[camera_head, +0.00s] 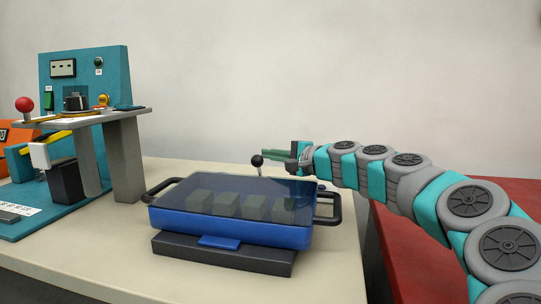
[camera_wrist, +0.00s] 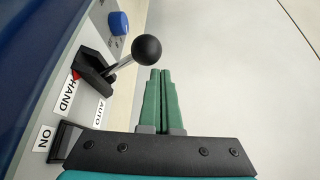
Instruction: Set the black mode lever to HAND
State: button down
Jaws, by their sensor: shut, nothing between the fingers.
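The mode lever (camera_wrist: 123,64) has a black ball knob (camera_wrist: 146,49) on a metal shaft rising from a black base (camera_wrist: 95,74). In the wrist view, the HAND label (camera_wrist: 64,97) and AUTO label (camera_wrist: 99,113) lie below the base, with a small red mark near HAND. The shaft leans right and up in that view; I cannot tell its setting for sure. In the head view the ball (camera_head: 257,160) shows behind the blue case. My gripper (camera_wrist: 161,72) is shut and empty, its green fingertips just beside the ball; I cannot tell if they touch.
A blue knob (camera_wrist: 118,23) and a black switch (camera_wrist: 66,141) labelled ON flank the lever. The blue case (camera_head: 230,229) with a dark see-through lid and side handles stands in front. A teal machine (camera_head: 115,68) with a red ball handle stands left.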

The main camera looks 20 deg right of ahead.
jog(key=f+v, duration=0.1)
jog(key=v, duration=0.6)
jog(key=shift+s+d+r+b, duration=0.2)
jog(key=shift+s+r+b, duration=0.15)
jog(key=shift+s+r, duration=0.1)
